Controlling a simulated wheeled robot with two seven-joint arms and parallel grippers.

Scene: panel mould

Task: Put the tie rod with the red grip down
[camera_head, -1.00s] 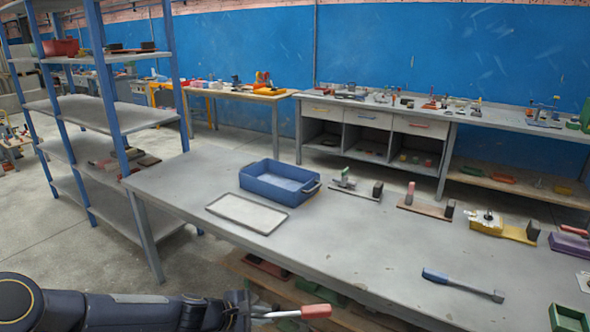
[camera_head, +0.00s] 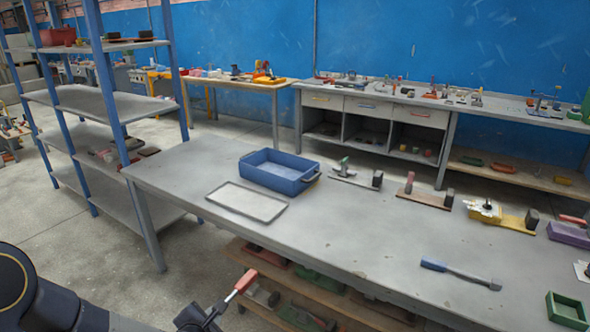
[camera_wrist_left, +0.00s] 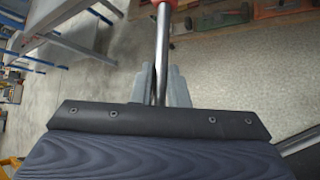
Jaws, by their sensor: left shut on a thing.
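The tie rod with the red grip (camera_head: 245,281) is held in my left gripper (camera_head: 205,318), low at the front edge of the head view. Its red grip points up and to the right, in front of the table's near edge and over the lower shelf. In the left wrist view the metal rod (camera_wrist_left: 162,45) runs up from between the two grey fingertips (camera_wrist_left: 161,88), which are shut on it. Only the bottom of the red grip shows there, at the top edge. My right gripper is not in view.
The grey table (camera_head: 330,245) carries a blue bin (camera_head: 280,182), a shallow pale tray (camera_head: 246,212), a blue-handled tool (camera_head: 460,273), several fixtures along the back and a green box (camera_head: 567,322). The table's middle is clear. A shelf rack (camera_head: 100,95) stands at left.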

